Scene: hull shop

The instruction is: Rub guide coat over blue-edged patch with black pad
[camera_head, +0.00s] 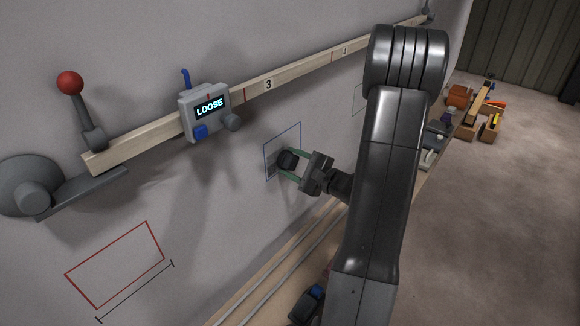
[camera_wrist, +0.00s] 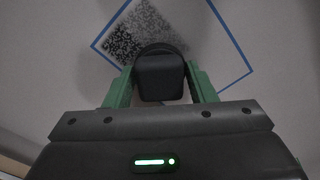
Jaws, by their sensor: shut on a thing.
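The blue-edged patch (camera_head: 270,146) is a tall outline on the grey wall, left of my arm. My gripper (camera_head: 288,163) is shut on the black pad (camera_head: 287,158) and holds it at the patch, in front of its lower middle. In the wrist view the black pad (camera_wrist: 160,76) sits between the green fingers of my gripper (camera_wrist: 160,88). Behind it the blue-edged patch (camera_wrist: 205,62) shows a dark speckled area (camera_wrist: 135,35) at its upper left; the rest that shows is plain grey. The pad hides part of the patch. I cannot tell whether the pad touches the wall.
A wooden rail (camera_head: 287,77) with numbers runs above the patch and carries a box reading LOOSE (camera_head: 206,112). A red-outlined patch (camera_head: 115,264) lies at lower left. A green-edged patch (camera_head: 358,98) is partly hidden by my arm. A ledge (camera_head: 268,280) with tools runs below.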

